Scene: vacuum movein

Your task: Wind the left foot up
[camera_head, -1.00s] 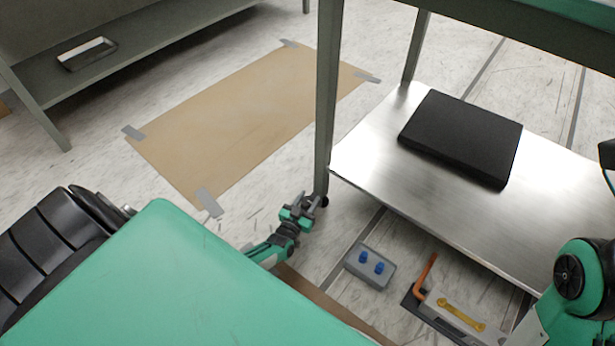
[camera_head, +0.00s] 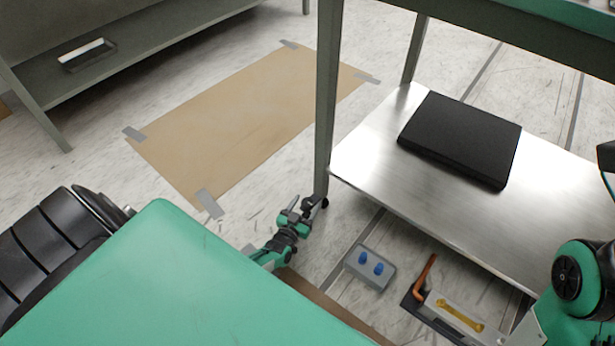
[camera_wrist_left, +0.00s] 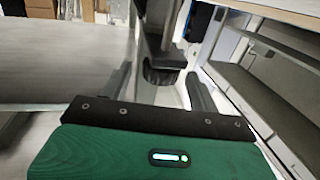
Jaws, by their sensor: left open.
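The left foot (camera_head: 324,202) is a small dark piece at the bottom of the near left table leg (camera_head: 327,110). In the left wrist view the leg's lower end shows as a dark round part (camera_wrist_left: 162,72) between my fingers. My left gripper (camera_head: 306,204) is open beside the foot, low over the floor. In the left wrist view its two fingers (camera_wrist_left: 160,88) stand apart, one on each side of the dark part. I cannot tell whether either finger touches it. My right gripper is not in view; only part of my right arm shows at the right edge.
A steel lower shelf (camera_head: 370,170) carries a black flat box (camera_head: 460,138). On the floor are a grey block with blue knobs (camera_head: 370,267) and a tray with an orange hex key (camera_head: 424,276) and a yellow wrench (camera_head: 460,315). A taped cardboard sheet (camera_head: 245,120) lies behind.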

